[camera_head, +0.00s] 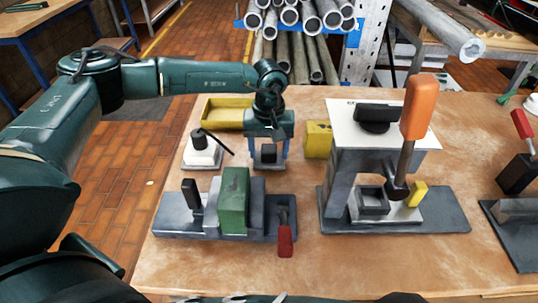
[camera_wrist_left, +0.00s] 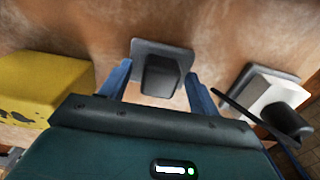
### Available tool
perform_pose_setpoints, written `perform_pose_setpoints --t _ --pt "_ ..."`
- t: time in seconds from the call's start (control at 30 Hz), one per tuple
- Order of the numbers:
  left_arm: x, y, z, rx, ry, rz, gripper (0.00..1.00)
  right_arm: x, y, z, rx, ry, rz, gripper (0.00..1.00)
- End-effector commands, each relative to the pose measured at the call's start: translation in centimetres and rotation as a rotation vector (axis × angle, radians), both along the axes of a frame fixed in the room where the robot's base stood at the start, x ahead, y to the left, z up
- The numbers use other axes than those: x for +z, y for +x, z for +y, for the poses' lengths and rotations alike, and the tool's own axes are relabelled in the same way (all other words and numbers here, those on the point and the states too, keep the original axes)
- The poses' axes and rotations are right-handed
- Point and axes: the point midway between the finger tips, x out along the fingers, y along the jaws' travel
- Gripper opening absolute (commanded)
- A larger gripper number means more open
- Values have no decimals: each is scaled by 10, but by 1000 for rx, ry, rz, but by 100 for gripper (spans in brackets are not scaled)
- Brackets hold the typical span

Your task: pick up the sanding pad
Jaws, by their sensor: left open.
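What looks like the sanding pad, a dark block on a flat grey plate (camera_head: 268,154), lies on the wooden bench. It also shows at the top middle of the left wrist view (camera_wrist_left: 160,74). My left gripper (camera_head: 270,147) points down over it, with its blue fingers open, one on each side of the dark block. In the left wrist view the gripper (camera_wrist_left: 157,78) shows gaps between the fingers and the block. Whether the fingertips reach down to the bench is unclear. My right gripper is not in view.
A white block with a black knob and rod (camera_head: 202,152) stands left of the pad, a yellow block (camera_head: 318,140) right. A yellow tray (camera_head: 225,113) lies behind. A grey fixture with a green block (camera_head: 235,200) is in front; a press with an orange handle (camera_head: 417,108) stands right.

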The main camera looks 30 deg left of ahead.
Motion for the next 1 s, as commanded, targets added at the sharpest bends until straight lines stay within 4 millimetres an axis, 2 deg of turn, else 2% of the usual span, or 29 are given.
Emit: perform_pose_setpoints --t 0.1,0.7,0.9,1.0 --pt "0 0 0 0 0 0 62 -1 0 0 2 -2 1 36" --pt "1 0 0 1 0 0 14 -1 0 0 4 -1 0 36" --pt "1 0 0 1 0 0 14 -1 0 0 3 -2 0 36" --pt "8 1 0 1 0 -1 14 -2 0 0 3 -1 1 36"
